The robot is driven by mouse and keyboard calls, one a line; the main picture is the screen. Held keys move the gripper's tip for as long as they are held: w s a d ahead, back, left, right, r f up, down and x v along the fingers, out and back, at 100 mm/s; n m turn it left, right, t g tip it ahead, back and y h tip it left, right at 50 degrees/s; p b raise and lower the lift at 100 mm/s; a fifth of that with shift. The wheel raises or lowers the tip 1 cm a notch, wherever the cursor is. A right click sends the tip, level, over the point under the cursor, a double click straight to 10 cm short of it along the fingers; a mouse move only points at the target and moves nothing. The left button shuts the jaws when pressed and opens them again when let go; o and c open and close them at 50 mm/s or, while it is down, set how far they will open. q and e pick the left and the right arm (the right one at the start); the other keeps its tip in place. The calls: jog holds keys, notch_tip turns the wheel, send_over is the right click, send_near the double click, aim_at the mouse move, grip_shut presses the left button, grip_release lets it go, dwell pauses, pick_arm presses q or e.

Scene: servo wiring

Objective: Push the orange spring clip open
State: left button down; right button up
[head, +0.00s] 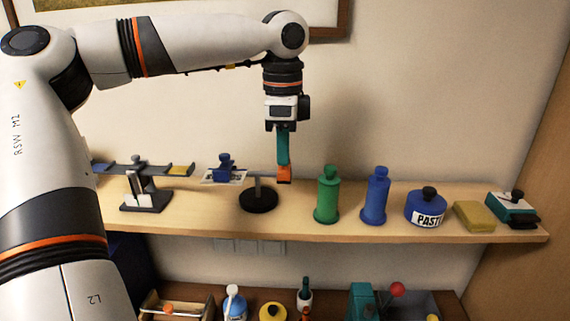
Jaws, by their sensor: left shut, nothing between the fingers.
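A small orange piece (284,174), which looks like the spring clip, sits at shelf height beside the post of a small stand with a round black base (259,200). My left gripper (283,160) points straight down right over it, its teal fingers shut with nothing between them. The fingertips meet the orange piece in the picture; I cannot tell whether they press on it or whether it is open. My right gripper is not in view.
On the wooden shelf (290,228) stand a balance-like device (146,190), a blue-knobbed piece (224,168), a green bottle (327,195), a blue bottle (376,196), a paste jar (426,206) and a yellow block (474,215). A lower shelf holds more objects.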

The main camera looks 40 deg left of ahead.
pick_arm(q)
jog(key=shift+f, duration=0.3)
dwell(0.4)
jog(key=shift+f, duration=1.45)
jog(key=shift+w+a, duration=0.1)
